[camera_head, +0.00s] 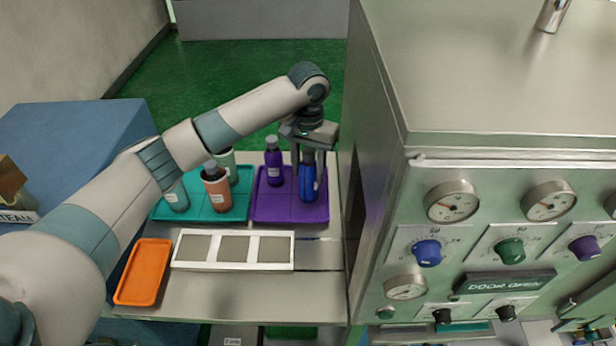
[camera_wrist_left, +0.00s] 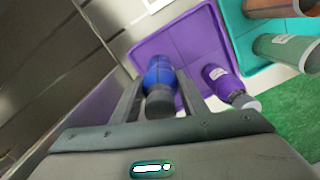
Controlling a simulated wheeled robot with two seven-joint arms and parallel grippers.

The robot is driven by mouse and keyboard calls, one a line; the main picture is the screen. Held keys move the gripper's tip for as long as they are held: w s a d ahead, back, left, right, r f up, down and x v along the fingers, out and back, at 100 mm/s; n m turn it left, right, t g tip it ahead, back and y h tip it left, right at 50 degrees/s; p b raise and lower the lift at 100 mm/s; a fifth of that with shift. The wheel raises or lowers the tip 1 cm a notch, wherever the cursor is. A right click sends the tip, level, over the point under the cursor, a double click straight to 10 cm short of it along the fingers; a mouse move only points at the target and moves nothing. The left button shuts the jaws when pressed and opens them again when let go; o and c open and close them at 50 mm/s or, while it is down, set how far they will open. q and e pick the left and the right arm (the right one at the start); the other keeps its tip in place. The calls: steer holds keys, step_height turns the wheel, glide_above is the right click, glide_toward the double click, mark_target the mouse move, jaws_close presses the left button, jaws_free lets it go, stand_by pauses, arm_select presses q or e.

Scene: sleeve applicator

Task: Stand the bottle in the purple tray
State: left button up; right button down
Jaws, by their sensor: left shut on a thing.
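A blue bottle (camera_head: 308,188) with a dark cap is upright at the right side of the purple tray (camera_head: 290,213). My left gripper (camera_head: 308,172) comes down from above and is shut on the bottle. In the left wrist view the blue bottle (camera_wrist_left: 159,73) sits between the two fingers of my left gripper (camera_wrist_left: 160,95), with the purple tray (camera_wrist_left: 150,44) beyond it. I cannot tell whether its base touches the tray floor. My right gripper is out of view.
A purple bottle (camera_head: 274,162) stands in the same tray, left of the blue one. A teal tray (camera_head: 240,213) with several containers adjoins on the left. A white three-panel holder (camera_head: 234,232) and orange tray (camera_head: 143,272) lie in front. The steel machine (camera_head: 480,180) stands close on the right.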

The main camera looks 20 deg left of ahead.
mark_target(308, 180)
arm_select(q)
steer(key=shift+f, duration=0.35)
steer(key=shift+f+p, duration=0.65)
steer(key=shift+f, duration=0.85)
steer(key=o, duration=1.2)
steer(key=shift+f, duration=0.1)
steer(key=shift+o, duration=0.2)
